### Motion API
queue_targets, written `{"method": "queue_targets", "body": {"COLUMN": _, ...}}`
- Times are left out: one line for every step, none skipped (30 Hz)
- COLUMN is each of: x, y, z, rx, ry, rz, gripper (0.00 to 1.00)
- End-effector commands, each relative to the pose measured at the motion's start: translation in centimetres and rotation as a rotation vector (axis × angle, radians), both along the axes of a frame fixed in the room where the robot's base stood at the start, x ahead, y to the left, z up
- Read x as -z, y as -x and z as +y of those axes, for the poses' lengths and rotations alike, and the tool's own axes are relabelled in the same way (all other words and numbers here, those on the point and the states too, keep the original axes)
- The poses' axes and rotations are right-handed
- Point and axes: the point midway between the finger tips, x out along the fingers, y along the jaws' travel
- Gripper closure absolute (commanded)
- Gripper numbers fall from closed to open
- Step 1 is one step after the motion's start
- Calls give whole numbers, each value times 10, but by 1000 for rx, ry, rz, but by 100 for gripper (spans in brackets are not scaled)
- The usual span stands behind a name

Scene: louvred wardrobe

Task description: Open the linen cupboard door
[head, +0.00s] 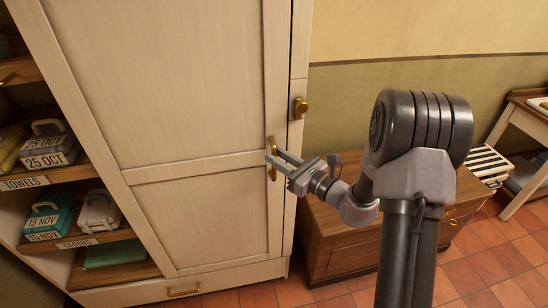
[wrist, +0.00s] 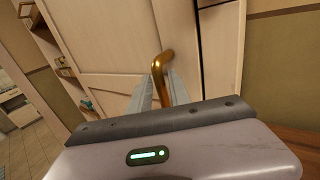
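The linen cupboard door (head: 185,90) is a tall cream panel door; it looks closed against its frame. Its brass handle (head: 271,172) is an upright bar near the door's right edge. My gripper (head: 274,157) is at the handle, reaching in from the right. In the wrist view the handle (wrist: 158,80) stands between my two fingers (wrist: 162,92), one on each side and close against it. My gripper looks shut on the handle; the exact finger contact is partly hidden. The door (wrist: 115,35) also fills the upper middle of the wrist view.
A brass turn latch (head: 300,108) sits on the frame right of the door. Open shelves with towels and labelled boxes (head: 48,150) are at left. A drawer (head: 185,290) lies below the door. A low wooden chest (head: 345,240) stands at right, beneath my arm. Tiled floor shows in front.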

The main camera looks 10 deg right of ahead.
Motion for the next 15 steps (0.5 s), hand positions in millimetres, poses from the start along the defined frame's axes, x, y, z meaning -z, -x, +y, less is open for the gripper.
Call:
{"method": "queue_targets", "body": {"x": 1, "y": -5, "z": 4, "rx": -2, "ry": 1, "rz": -1, "gripper": 77}}
{"method": "queue_targets", "body": {"x": 1, "y": -7, "z": 5, "rx": -2, "ry": 1, "rz": -1, "gripper": 77}}
{"method": "queue_targets", "body": {"x": 1, "y": -10, "z": 7, "rx": -1, "ry": 1, "rz": -1, "gripper": 77}}
{"method": "queue_targets", "body": {"x": 0, "y": -12, "z": 8, "rx": -1, "ry": 0, "rz": 0, "gripper": 77}}
{"method": "queue_targets", "body": {"x": 0, "y": -13, "z": 9, "rx": -1, "ry": 0, "rz": 0, "gripper": 77}}
{"method": "queue_targets", "body": {"x": 0, "y": -14, "z": 10, "rx": -1, "ry": -1, "rz": 1, "gripper": 77}}
{"method": "queue_targets", "body": {"x": 0, "y": -15, "z": 10, "rx": -1, "ry": -1, "rz": 1, "gripper": 77}}
{"method": "queue_targets", "body": {"x": 0, "y": -15, "z": 10, "rx": -1, "ry": -1, "rz": 1, "gripper": 77}}
{"method": "queue_targets", "body": {"x": 0, "y": -15, "z": 10, "rx": -1, "ry": -1, "rz": 1, "gripper": 77}}
{"method": "queue_targets", "body": {"x": 0, "y": -15, "z": 10, "rx": -1, "ry": -1, "rz": 1, "gripper": 77}}
{"method": "queue_targets", "body": {"x": 0, "y": -15, "z": 10, "rx": -1, "ry": -1, "rz": 1, "gripper": 77}}
{"method": "queue_targets", "body": {"x": -1, "y": -15, "z": 10, "rx": -1, "ry": -1, "rz": 1, "gripper": 77}}
{"method": "queue_targets", "body": {"x": -1, "y": -15, "z": 10, "rx": -1, "ry": -1, "rz": 1, "gripper": 77}}
{"method": "queue_targets", "body": {"x": 0, "y": -15, "z": 10, "rx": -1, "ry": -1, "rz": 1, "gripper": 77}}
{"method": "queue_targets", "body": {"x": 0, "y": -15, "z": 10, "rx": -1, "ry": -1, "rz": 1, "gripper": 84}}
